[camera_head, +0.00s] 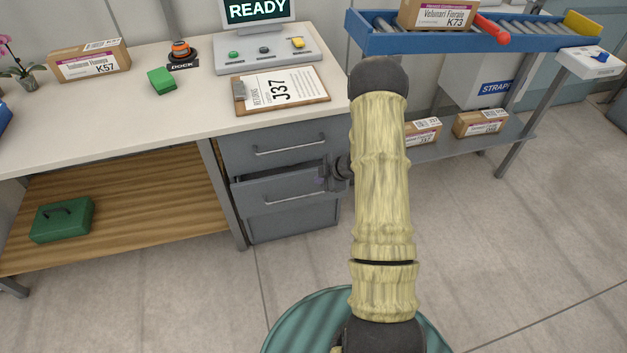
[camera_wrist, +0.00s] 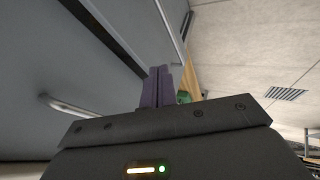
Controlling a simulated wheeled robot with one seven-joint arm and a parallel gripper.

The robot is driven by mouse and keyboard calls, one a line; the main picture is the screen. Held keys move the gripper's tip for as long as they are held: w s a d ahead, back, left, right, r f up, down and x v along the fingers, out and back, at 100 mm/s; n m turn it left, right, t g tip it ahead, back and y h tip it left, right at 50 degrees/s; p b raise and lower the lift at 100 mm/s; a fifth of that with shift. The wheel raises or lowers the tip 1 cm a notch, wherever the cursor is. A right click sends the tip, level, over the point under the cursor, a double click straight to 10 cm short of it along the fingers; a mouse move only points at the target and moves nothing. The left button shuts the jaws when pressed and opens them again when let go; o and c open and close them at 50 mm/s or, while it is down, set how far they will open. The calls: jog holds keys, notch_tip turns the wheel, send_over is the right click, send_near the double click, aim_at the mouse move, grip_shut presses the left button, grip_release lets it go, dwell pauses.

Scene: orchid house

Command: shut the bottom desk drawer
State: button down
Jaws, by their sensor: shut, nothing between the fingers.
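The bottom desk drawer (camera_head: 268,190) is a grey drawer with a bar handle (camera_head: 290,198), under the white desk. Its front stands out a little from the cabinet, with a dark gap above it, so it is partly open. My gripper (camera_head: 324,178) is at the right end of this drawer front, right of the handle. In the wrist view the purple fingers (camera_wrist: 161,86) are together and empty, close to a grey front with a bar handle (camera_wrist: 75,108). I cannot tell whether they touch it. My arm hides part of the cabinet's right side.
The top drawer (camera_head: 245,150) above looks shut. A clipboard (camera_head: 315,92) and a control console (camera_head: 295,50) are on the desk. A green box (camera_head: 62,222) sits on the wooden shelf at left. A blue roller rack (camera_head: 450,43) stands at right. The floor (camera_head: 190,290) in front is clear.

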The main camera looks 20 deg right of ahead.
jog(key=shift+v, duration=1.2)
jog(key=c, duration=2.1)
grip_release()
jog(key=shift+a, duration=0.15)
jog(key=o, duration=0.3)
jog(key=shift+r, duration=0.15)
jog(key=shift+o, duration=1.1)
jog(key=shift+w+r, duration=0.15)
jog(key=shift+r, duration=0.15)
jog(key=s+a+r+m+h, duration=0.2)
jog(key=r+m, duration=0.2)
jog(key=r, duration=0.3)
jog(key=s+a+r+m+h, duration=0.2)
jog(key=s+r+m+h, duration=0.15)
jog(key=r, duration=0.35)
jog(key=s+a+r+m+g, duration=0.1)
jog(key=s+a+r+m, duration=0.2)
jog(key=s, duration=0.5)
jog(key=s+a+r+m+g+y, duration=0.1)
jog(key=s+a+r+m+g, duration=0.1)
jog(key=s+a+m, duration=0.3)
jog(key=s+a+r, duration=0.1)
jog(key=s, duration=0.3)
jog(key=shift+a+r+g, duration=0.2)
jog(key=shift+a+g, duration=0.1)
jog(key=shift+a, duration=0.05)
